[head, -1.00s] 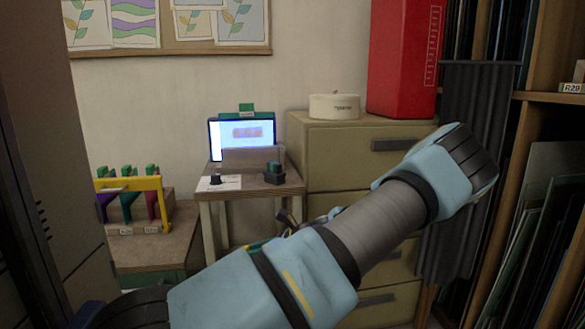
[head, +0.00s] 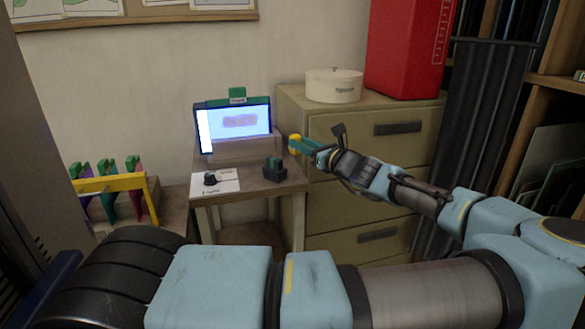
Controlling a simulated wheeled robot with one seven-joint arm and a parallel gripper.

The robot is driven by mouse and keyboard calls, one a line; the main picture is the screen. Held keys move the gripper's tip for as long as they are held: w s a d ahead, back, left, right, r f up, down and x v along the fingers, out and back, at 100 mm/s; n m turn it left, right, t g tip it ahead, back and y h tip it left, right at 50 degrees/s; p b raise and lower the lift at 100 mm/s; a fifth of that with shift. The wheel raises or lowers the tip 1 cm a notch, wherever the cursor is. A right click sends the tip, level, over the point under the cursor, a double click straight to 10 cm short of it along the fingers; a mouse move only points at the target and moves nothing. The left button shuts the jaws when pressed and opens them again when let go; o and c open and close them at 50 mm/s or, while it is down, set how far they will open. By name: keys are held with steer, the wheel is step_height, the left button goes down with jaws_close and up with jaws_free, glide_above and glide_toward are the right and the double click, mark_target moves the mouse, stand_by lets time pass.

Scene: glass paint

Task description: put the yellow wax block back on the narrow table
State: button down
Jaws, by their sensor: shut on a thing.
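My gripper (head: 302,146) is at the right of the narrow table (head: 236,188), raised above the height of its top and in front of the drawer cabinet. It is shut on the yellow wax block (head: 294,141), which shows as a small yellow piece at the tip of the green fingers. The block looks apart from the table top, near its right edge. Part of the block is hidden by the fingers.
On the narrow table stand a lit screen (head: 236,122), a white card with a black knob (head: 211,179) and a dark block with a green top (head: 274,169). A drawer cabinet (head: 349,205) stands close right, with a round white box (head: 333,86) on top.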

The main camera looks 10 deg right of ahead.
step_height(320, 180, down, 8)
steer(key=shift+a+f+p, duration=0.1)
steer(key=shift+p, duration=0.55)
steer(key=c, duration=0.6)
jaws_free()
